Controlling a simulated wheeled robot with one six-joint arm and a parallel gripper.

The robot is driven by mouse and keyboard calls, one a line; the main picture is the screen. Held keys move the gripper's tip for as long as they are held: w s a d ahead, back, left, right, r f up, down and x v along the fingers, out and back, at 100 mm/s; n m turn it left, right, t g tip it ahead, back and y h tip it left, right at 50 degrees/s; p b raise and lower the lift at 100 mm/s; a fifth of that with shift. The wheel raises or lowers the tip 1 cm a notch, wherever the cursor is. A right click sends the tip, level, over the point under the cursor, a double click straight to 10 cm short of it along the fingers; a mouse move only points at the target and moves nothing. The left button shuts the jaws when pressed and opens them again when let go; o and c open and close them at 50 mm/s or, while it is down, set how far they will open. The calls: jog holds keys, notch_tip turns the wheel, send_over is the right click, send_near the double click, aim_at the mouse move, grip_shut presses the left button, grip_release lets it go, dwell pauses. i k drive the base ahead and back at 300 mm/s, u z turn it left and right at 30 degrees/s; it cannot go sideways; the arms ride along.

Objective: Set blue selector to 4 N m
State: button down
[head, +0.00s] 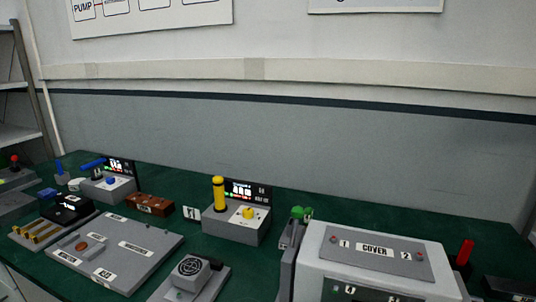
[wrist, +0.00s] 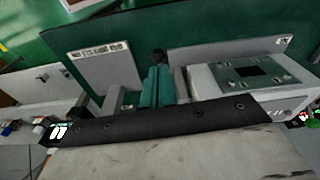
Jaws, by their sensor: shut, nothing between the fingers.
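The blue selector (head: 111,181) is a small blue knob on top of a grey box (head: 105,191) at the left of the bench in the head view. A dark display (head: 121,165) with lit white figures stands behind it, too small to read. A blue lever (head: 92,163) stands at the box's back left. The knob's setting cannot be read. My gripper (wrist: 158,75) shows in the wrist view as teal fingers close together, shut and empty. I cannot make out the gripper in the head view or the blue selector in the wrist view.
A similar box with a yellow knob (head: 249,212) and yellow post (head: 218,193) stands mid-bench. A brown block (head: 149,204) lies between the boxes. A grey plate (head: 117,251) lies in front. A large housing marked COVER (head: 375,248) fills the right front.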

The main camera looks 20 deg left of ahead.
aim_at(109, 180)
jog(key=u, duration=0.4)
jog(key=k, duration=1.1)
jog(key=u, duration=1.55)
jog(key=i, duration=1.3)
jog(key=z, duration=0.6)
jog(key=k, duration=0.5)
jog(key=u, duration=0.65)
jog(key=i, duration=0.65)
jog(key=u, duration=0.3)
